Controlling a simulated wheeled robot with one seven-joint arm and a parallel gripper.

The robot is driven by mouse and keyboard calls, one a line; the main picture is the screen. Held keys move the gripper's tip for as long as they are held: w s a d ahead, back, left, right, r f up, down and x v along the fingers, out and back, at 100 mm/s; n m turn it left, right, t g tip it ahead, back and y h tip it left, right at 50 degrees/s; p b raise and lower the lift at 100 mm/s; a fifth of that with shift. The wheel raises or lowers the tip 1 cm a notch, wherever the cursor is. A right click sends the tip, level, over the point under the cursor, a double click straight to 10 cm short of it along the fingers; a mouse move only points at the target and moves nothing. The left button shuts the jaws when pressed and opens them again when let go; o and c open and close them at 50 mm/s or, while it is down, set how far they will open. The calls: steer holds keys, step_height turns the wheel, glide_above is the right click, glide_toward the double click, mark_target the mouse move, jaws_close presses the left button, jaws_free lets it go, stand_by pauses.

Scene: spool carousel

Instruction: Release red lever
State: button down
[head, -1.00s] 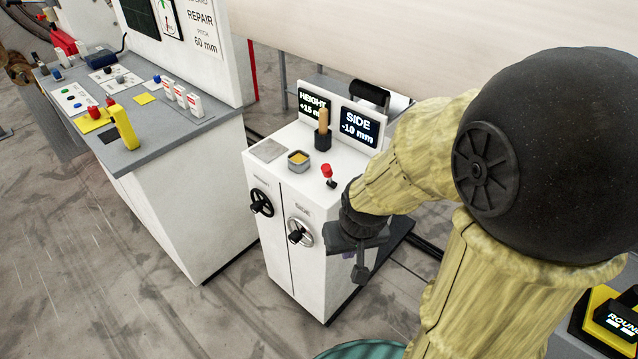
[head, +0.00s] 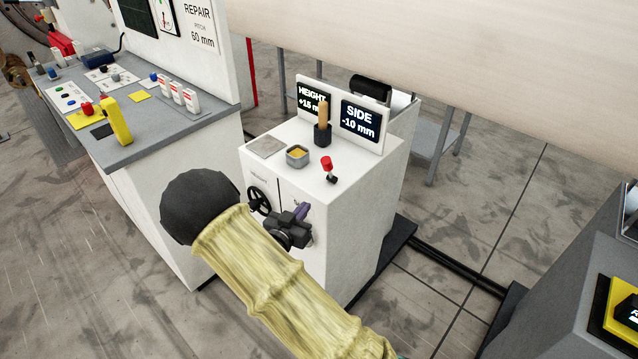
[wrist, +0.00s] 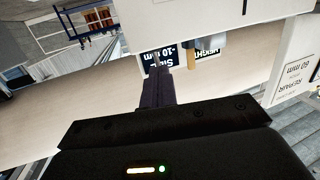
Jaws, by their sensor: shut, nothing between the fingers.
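The red lever (head: 327,165), a red knob on a short dark stem, stands on top of the white cabinet (head: 370,215), near its front right edge. It leans a little in the head view. I cannot make it out in the wrist view. My gripper (head: 302,210) is in front of the cabinet's front face, below and left of the lever and apart from it. It covers most of the right handwheel. In the wrist view my gripper's fingers (wrist: 157,85) are together and empty, pointing toward the upside-down SIDE display (wrist: 160,57).
The left handwheel (head: 259,200) juts from the front. A grey workbench (head: 165,140) stands left.

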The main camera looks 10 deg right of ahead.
mark_target(324, 168)
steer(key=s+a+t+h, duration=0.1)
steer(key=h, duration=0.1)
steer(key=s+a+t+h+b, duration=0.1)
steer(key=s+a+t+h, duration=0.1)
steer(key=shift+s+r, duration=0.2)
steer(key=shift+s, duration=0.05)
steer(key=p+x, duration=0.4)
steer(key=x, duration=1)
steer(key=shift+w+r+m, duration=0.1)
steer(key=shift+r+m, duration=0.05)
steer(key=shift+m, duration=0.15)
